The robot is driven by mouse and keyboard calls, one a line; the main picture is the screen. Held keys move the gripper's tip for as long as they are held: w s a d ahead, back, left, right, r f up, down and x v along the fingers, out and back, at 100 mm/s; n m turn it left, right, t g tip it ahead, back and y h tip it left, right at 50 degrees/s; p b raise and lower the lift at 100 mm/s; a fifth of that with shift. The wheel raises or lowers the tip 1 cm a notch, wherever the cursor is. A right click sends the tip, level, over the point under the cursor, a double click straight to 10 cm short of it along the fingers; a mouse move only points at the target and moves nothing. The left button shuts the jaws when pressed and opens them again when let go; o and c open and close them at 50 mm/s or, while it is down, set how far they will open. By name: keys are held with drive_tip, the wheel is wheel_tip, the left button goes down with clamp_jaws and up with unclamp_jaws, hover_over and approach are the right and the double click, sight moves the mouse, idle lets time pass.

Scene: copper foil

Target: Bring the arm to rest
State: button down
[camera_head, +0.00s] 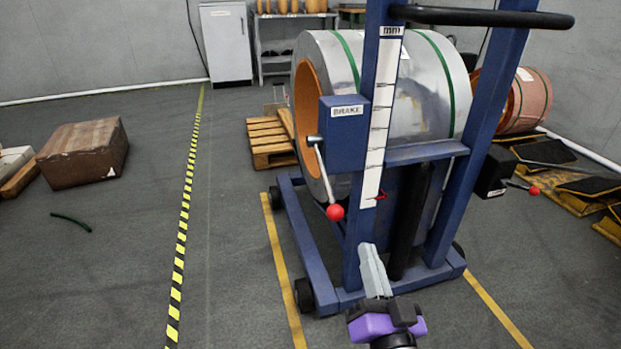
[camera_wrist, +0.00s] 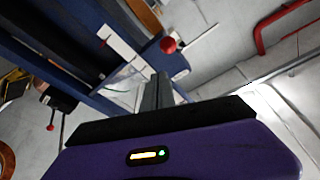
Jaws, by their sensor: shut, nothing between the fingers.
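My gripper (camera_head: 374,272) shows at the bottom centre of the head view, with grey fingers and a purple and black body. The fingers are together and nothing shows between them. They point up, in front of the blue wheeled lift frame (camera_head: 352,250). In the wrist view my gripper (camera_wrist: 160,78) also has its fingers together, with a purple housing below. A red-knobbed brake lever (camera_head: 323,172) hangs from the frame's brake box (camera_head: 342,134). Its red knob (camera_wrist: 168,45) appears above the fingertips in the wrist view. I cannot tell whether the fingers touch the frame.
A large foil-wrapped coil (camera_head: 425,95) stands behind the frame's mast. A copper coil (camera_head: 525,100) and yellow-edged mats (camera_head: 560,195) lie to the right. A brown block (camera_head: 84,150) sits at the left. The floor beside the yellow-black tape (camera_head: 183,220) is mostly clear.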

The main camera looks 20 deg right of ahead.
drive_tip(key=s+f+n+g+y, duration=0.25)
drive_tip(key=s+f+n, duration=0.2)
drive_tip(key=s, duration=1.15)
drive_tip(key=s+f+n+g+y, duration=0.1)
drive_tip(key=s+f+n+g, duration=0.35)
drive_tip(key=s, duration=1.15)
wheel_tip(320, 180, up, 34)
drive_tip(key=m+t+p, duration=0.1)
drive_tip(key=p, duration=3.4)
drive_tip(key=shift+w+m+t, duration=0.15)
drive_tip(key=shift+m+t, duration=0.15)
drive_tip(key=shift+t, duration=0.1)
